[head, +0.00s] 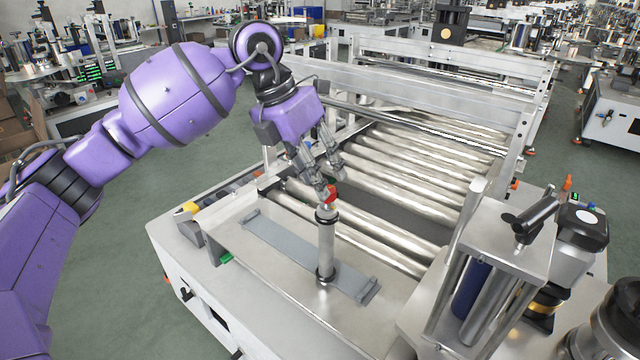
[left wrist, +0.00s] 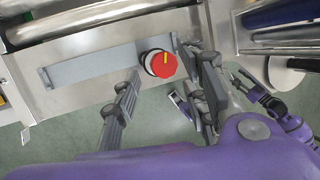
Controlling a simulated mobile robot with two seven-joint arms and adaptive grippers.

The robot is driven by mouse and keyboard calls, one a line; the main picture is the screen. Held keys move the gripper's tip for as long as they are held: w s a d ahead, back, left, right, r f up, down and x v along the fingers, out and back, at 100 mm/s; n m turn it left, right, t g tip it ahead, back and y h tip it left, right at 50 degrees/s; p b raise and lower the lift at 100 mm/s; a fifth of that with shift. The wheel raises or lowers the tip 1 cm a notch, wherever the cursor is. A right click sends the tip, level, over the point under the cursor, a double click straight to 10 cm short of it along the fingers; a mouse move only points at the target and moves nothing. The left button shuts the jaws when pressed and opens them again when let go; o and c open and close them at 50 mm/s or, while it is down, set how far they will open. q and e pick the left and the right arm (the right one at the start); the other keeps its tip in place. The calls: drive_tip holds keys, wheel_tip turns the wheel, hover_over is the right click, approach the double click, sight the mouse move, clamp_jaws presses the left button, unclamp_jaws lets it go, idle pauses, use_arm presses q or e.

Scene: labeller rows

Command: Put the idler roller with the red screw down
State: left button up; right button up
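The idler roller (head: 326,245) is a silver cylinder with dark rings near its top and bottom. It stands upright at the right part of a flat grey holder plate (head: 290,246) on the machine's metal deck. The red screw (head: 331,192) is on its top end; in the left wrist view the red screw (left wrist: 164,65) shows from above with a yellow mark. My left gripper (head: 329,178) is at the roller's top. Its fingers (left wrist: 160,75) are spread on either side of the red screw, with a gap visible. My right gripper is not visible in the head view.
A bed of several shiny rollers (head: 420,165) lies behind the deck. A machine head with a metal bracket (head: 505,240) and a black lever stands at the right. The left part of the holder plate is bare. A purple and dark arm part (left wrist: 285,115), apparently mine, shows in the left wrist view.

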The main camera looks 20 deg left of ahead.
use_arm(q)
drive_tip(key=v, duration=0.9)
drive_tip(key=shift+r, duration=0.25)
drive_tip(key=shift+s+a, duration=0.1)
drive_tip(key=shift+a, duration=0.05)
